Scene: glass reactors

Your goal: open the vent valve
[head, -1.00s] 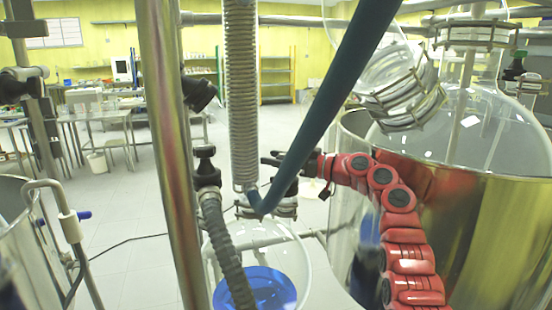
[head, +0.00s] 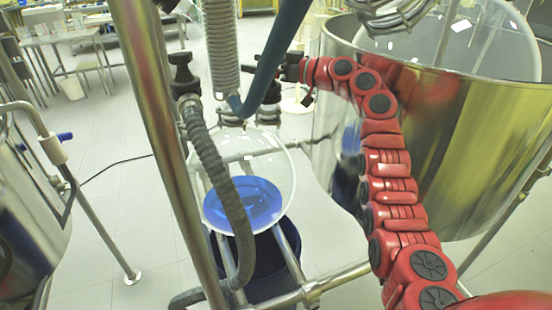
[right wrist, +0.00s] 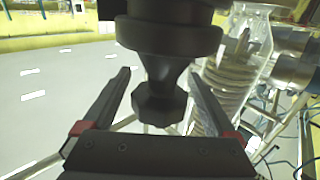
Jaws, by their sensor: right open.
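A black valve knob (right wrist: 160,100) with a wide round collar (right wrist: 168,38) above it hangs down in the right wrist view; I take it as the vent valve. My right gripper (right wrist: 160,76) is open, with one finger on each side of the knob; I cannot tell whether either touches it. In the head view my right gripper (head: 266,62) is partly hidden behind a slanting dark blue pipe (head: 272,56). A black-knobbed valve (head: 183,72) stands on the ribbed grey hose at the left, apart from the gripper. My left gripper is not in view.
A round glass vessel (head: 273,160) with blue liquid (head: 243,203) stands below the pipe. A large steel vessel (head: 445,115) is right, close to my right arm. A steel post (head: 158,130) rises left of the hose (head: 222,175). Open floor (head: 110,185) lies left.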

